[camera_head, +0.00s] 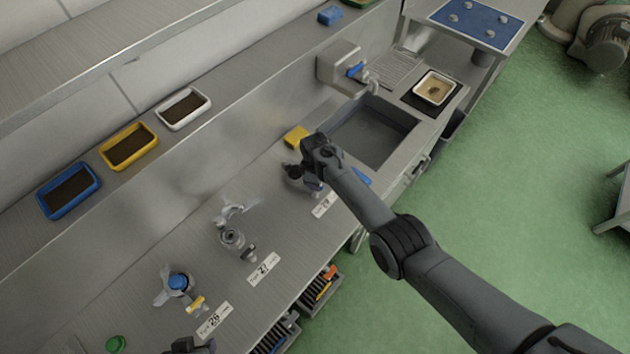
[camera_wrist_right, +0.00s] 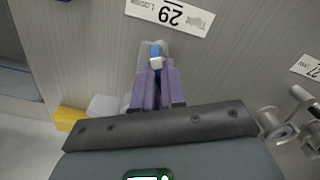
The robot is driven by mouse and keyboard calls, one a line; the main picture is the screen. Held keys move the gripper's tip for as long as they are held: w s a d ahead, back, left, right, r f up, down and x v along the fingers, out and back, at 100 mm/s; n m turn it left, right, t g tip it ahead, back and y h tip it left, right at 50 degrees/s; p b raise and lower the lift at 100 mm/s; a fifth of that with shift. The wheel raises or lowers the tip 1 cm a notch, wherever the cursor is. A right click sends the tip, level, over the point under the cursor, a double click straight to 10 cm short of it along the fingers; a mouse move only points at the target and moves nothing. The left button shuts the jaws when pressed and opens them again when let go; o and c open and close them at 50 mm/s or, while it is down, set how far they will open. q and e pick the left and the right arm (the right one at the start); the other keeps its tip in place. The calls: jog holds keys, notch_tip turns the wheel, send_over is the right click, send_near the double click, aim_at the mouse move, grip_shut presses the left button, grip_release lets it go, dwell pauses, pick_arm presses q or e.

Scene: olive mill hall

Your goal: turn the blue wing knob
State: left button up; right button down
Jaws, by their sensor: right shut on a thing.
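My right gripper (camera_head: 312,172) is over the valve by the near side of the sink, in the head view. In the right wrist view its two purple fingers (camera_wrist_right: 158,85) are shut on the blue wing knob (camera_wrist_right: 155,52), whose blue end shows beyond the fingertips. A bit of the blue knob (camera_head: 318,186) shows below the gripper in the head view. The grey valve body (camera_head: 292,183) is mostly hidden by the gripper. A dark part at the bottom edge of the head view looks like my left gripper (camera_head: 190,346); its fingers are not clear.
Along the counter stand a grey valve (camera_head: 232,238), a valve with a blue round top (camera_head: 179,282) and a green cap (camera_head: 116,343), with white labels in front. A yellow block (camera_head: 296,136) and the sink (camera_head: 372,135) are close to my right gripper. Three trays stand behind.

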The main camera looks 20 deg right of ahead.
jog(key=m, duration=0.5)
jog(key=shift+m, duration=0.3)
jog(key=m, duration=1.2)
jog(key=shift+m+b, duration=0.3)
jog(key=m, duration=0.3)
jog(key=shift+b, duration=0.35)
jog(key=shift+m, duration=1.1)
